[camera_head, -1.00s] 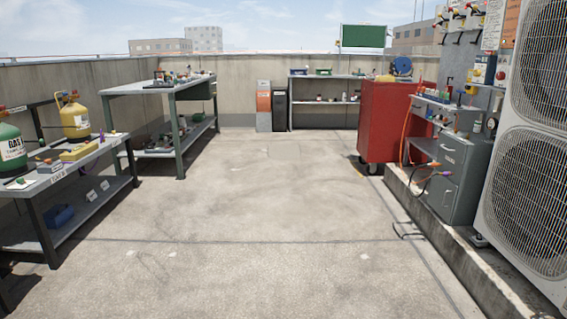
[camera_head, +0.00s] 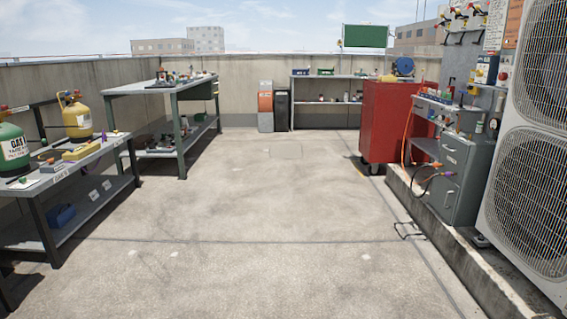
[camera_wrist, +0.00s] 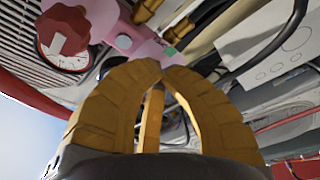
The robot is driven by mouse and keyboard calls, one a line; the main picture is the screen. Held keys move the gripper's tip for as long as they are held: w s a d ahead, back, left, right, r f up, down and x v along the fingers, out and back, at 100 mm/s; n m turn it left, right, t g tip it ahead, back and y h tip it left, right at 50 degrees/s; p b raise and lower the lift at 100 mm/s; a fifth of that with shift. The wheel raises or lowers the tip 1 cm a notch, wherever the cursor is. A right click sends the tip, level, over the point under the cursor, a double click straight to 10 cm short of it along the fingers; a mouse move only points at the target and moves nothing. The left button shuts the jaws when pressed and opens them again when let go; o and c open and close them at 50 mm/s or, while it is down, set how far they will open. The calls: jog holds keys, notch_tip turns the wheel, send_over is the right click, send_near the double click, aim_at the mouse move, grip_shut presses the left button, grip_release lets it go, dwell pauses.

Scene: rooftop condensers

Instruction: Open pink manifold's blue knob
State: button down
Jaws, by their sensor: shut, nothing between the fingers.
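My gripper (camera_wrist: 160,66) shows in the wrist view with its two tan ribbed fingers meeting at the tips, shut and empty. A pink manifold body (camera_wrist: 128,28) lies just beyond the fingertips, partly cut off by the top edge. A red knob (camera_wrist: 64,28) is at its left, beside a round white gauge (camera_wrist: 66,58). Brass fittings (camera_wrist: 182,30) are at its right. I cannot make out a blue knob; the fingers hide part of the scene. Whether the fingertips touch the manifold is unclear. My gripper is not visible in the head view.
In the head view, condenser units (camera_head: 540,190) and a grey cabinet (camera_head: 458,180) stand on a raised curb at right. A red cart (camera_head: 388,122) is farther back. Workbenches (camera_head: 75,175) line the left. The concrete floor (camera_head: 235,215) between is clear.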

dwell(0.3)
jog(key=shift+s+f, duration=0.15)
jog(key=shift+f, duration=0.15)
